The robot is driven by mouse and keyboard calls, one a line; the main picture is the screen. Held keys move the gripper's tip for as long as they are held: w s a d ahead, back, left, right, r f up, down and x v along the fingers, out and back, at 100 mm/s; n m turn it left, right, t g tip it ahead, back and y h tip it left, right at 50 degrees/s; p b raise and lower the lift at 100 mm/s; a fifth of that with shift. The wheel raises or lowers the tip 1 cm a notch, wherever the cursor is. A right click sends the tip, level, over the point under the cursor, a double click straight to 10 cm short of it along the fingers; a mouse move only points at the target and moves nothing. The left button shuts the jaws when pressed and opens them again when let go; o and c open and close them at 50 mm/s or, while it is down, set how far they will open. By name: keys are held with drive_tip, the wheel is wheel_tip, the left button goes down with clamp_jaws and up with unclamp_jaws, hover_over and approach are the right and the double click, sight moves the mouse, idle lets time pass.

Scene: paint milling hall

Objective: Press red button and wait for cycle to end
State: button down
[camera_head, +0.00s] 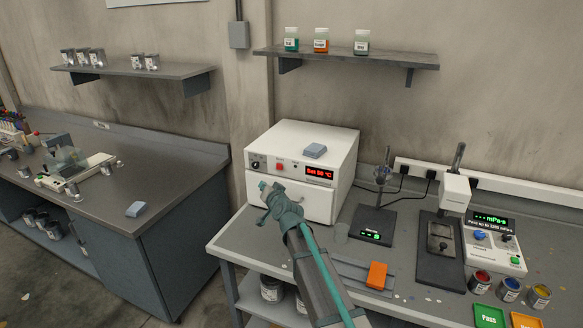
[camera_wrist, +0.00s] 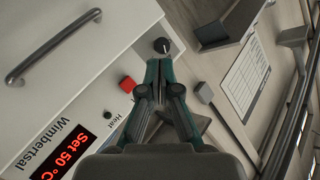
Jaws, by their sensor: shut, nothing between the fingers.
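The white oven (camera_head: 312,140) stands on the back left of the right-hand bench. Its front panel carries the red button (camera_head: 279,166), a dark knob and a lit red display (camera_head: 319,173) reading "Set 50 °C". My gripper (camera_head: 264,187) is shut and empty, in front of the oven and below the panel in the head view. In the wrist view the red button (camera_wrist: 127,84) stands to the left of my closed fingertips (camera_wrist: 159,63), apart from them. The knob (camera_wrist: 161,45) shows just beyond the tips. A small indicator beside "Heat" looks dark.
A scale (camera_head: 372,225), a viscometer (camera_head: 440,245) and open paint cans (camera_head: 510,287) stand to the right. An orange block (camera_head: 377,275) lies near the bench's front. The left bench (camera_head: 165,180) is separate.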

sight(279, 167)
drive_tip(key=shift+w+d+r+t, duration=0.15)
drive_tip(key=shift+d+r+t, duration=0.05)
drive_tip(key=shift+r+t, duration=0.25)
drive_tip(key=shift+w, duration=0.1)
drive_tip(key=shift+w+d+b, duration=0.5)
drive_tip(key=shift+w+b, duration=0.2)
drive_tip(key=shift+w, duration=0.65)
drive_tip(key=shift+w+d+b, duration=0.55)
drive_tip(key=shift+w+b, duration=0.2)
drive_tip(key=shift+w, duration=0.55)
drive_tip(key=shift+w+d+b, duration=0.5)
drive_tip(key=shift+w+b, duration=0.2)
drive_tip(key=shift+w, duration=0.65)
drive_tip(key=shift+w, duration=0.15)
drive_tip(key=shift+w+d+b, duration=0.2)
drive_tip(key=shift+w+b, duration=0.1)
drive_tip(key=shift+b, duration=0.2)
